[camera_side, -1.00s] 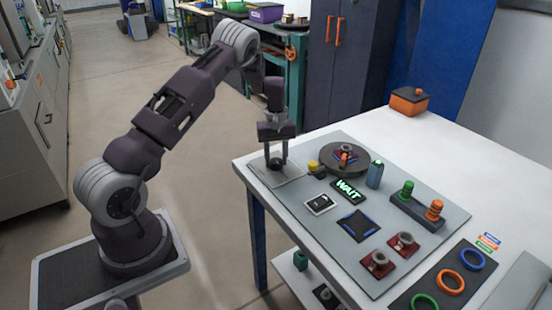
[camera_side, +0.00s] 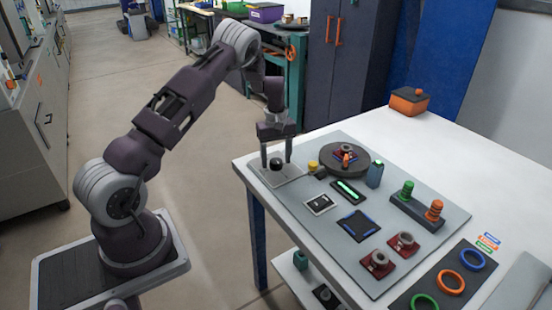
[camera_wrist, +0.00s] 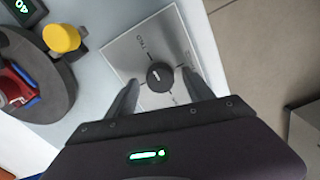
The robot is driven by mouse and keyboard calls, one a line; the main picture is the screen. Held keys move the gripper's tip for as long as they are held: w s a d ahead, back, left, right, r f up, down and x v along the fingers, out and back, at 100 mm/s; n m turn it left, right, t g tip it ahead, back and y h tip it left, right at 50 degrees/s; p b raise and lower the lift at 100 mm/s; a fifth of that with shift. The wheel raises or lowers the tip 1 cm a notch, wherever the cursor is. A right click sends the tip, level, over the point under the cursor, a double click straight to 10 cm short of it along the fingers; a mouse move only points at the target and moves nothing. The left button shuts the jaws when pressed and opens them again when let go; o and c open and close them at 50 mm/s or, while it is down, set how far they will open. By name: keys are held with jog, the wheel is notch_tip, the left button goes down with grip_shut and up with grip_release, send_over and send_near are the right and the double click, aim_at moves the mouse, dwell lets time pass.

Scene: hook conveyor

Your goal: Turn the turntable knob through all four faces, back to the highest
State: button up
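The black turntable knob (camera_side: 275,164) stands on a light plate at the near left corner of the board. In the wrist view the knob (camera_wrist: 160,76) has a white pointer line, and lines and small lettering surround it on the plate. My gripper (camera_side: 276,161) is open, pointing down, with one finger on each side of the knob. In the wrist view gaps show between the knob and both fingers. The dark round turntable (camera_side: 327,172) carries a small red and blue part (camera_side: 347,152) with an orange piece on it.
A yellow button (camera_side: 312,166) stands between knob and turntable. The table's left edge is close to the knob plate.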

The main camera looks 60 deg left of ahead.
aim_at(276, 161)
notch_tip(276, 161, up, 7)
jog(key=shift+r, duration=0.1)
dwell(0.5)
dwell(1.4)
